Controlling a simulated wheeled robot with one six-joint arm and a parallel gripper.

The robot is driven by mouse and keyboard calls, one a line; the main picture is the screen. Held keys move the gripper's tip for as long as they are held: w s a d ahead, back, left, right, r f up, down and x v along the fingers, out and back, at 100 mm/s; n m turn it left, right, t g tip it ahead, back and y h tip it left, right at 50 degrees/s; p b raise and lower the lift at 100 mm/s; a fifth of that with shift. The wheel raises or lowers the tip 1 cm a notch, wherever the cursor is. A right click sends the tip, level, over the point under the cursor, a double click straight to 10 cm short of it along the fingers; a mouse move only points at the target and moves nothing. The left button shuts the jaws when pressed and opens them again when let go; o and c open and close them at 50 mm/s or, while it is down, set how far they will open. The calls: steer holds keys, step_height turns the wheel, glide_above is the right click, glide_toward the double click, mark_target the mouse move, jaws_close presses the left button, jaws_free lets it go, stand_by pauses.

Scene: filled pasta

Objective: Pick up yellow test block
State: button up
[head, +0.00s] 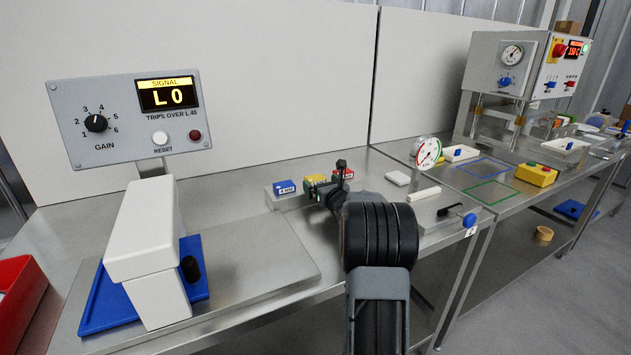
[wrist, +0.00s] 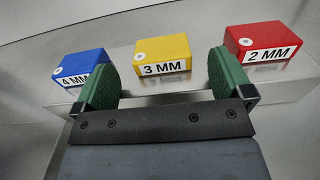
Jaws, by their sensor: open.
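The yellow test block (wrist: 165,55), labelled 3 MM, rests on a low pale ledge (wrist: 135,88) in the wrist view, between a blue block (wrist: 82,68) labelled 4 MM and a red block (wrist: 262,45) labelled 2 MM. My gripper (wrist: 158,72) is open and empty, its green pads on either side of the yellow block's line and nearer the camera. The pads look apart from the block. In the head view the yellow block (head: 314,178) shows just beyond my gripper (head: 312,196), partly hidden, with the blue block (head: 284,188) at left and the red block (head: 343,174) at right.
A white-and-blue device (head: 150,250) stands left on the metal bench, by the GAIN panel (head: 128,118). A pressure gauge (head: 426,152) and white blocks (head: 398,178) are right of my arm. The bench between the white device and my arm is mostly clear.

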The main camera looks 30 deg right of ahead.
mark_target(317, 179)
steer(key=shift+w+d, duration=0.15)
steer(key=shift+w, duration=0.7)
steer(key=shift+w+d, duration=0.1)
steer(key=shift+w, duration=0.7)
steer(key=shift+c, duration=0.3)
steer(key=c, duration=0.9)
steer(key=shift+c, duration=0.3)
steer(key=shift+r, duration=0.1)
